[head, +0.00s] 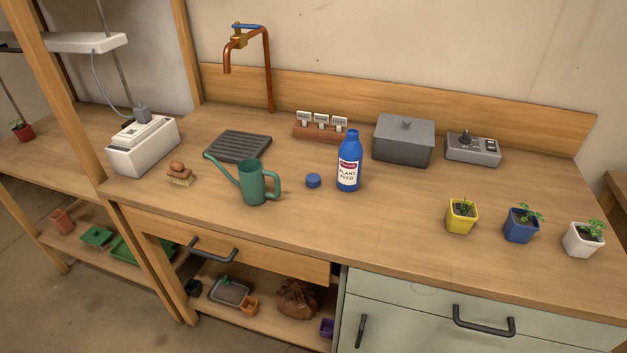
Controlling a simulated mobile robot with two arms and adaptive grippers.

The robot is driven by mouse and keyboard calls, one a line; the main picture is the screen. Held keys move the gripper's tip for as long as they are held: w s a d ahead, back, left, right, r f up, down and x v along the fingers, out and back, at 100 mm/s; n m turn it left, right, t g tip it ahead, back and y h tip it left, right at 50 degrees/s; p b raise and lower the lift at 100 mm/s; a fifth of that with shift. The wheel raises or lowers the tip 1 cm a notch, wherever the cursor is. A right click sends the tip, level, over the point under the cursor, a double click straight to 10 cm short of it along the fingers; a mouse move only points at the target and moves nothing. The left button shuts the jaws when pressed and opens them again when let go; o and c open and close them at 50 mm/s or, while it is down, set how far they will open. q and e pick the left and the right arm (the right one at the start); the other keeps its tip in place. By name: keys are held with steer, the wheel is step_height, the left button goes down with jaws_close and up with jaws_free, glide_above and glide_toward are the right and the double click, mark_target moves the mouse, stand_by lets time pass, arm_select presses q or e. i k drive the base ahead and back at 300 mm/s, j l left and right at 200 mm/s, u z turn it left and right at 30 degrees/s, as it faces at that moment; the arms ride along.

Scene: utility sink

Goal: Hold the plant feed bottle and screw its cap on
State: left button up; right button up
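The blue plant feed bottle (349,163) stands upright on the wooden worktop in the head view, with a white and red label facing me. Its blue neck points up. A small round blue cap (313,181) lies on the worktop just left of the bottle, apart from it. Neither of my grippers shows in the head view.
A green watering can (254,184) stands left of the cap. A grey lidded box (403,140) and a grey control box (473,149) stand behind right. Yellow (461,217), blue (521,226) and white (583,240) plant pots stand at the right. Worktop before the bottle is clear.

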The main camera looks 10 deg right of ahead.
mark_target(351, 152)
steer(key=i+j, duration=0.3)
steer(key=j, duration=0.15)
steer(key=i+j, duration=0.65)
steer(key=j, duration=0.3)
steer(key=z, duration=1.25)
